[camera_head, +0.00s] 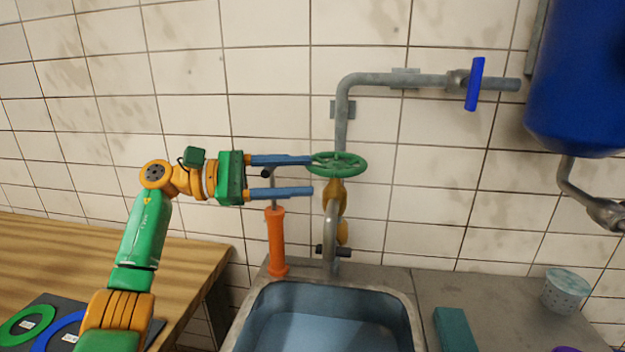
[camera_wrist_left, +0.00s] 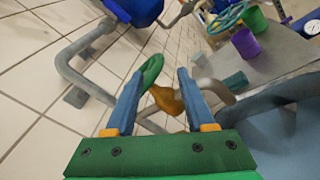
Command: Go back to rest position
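My left gripper (camera_head: 311,176) reaches in from the left with its two blue fingers apart and nothing held between them. Its upper fingertip is at the left rim of the green valve wheel (camera_head: 345,164); I cannot tell whether they touch. The wheel sits on a yellow valve body (camera_head: 336,190) on the grey pipe above the sink. In the left wrist view the open gripper (camera_wrist_left: 160,74) has the green wheel (camera_wrist_left: 152,70) just beyond the left fingertip. My right gripper is not in view.
An orange cylinder (camera_head: 276,240) stands below the fingers, behind the sink (camera_head: 410,312). A blue tank (camera_head: 580,80) hangs at right. A wooden table (camera_head: 120,255) is at left. Open space lies left of the gripper.

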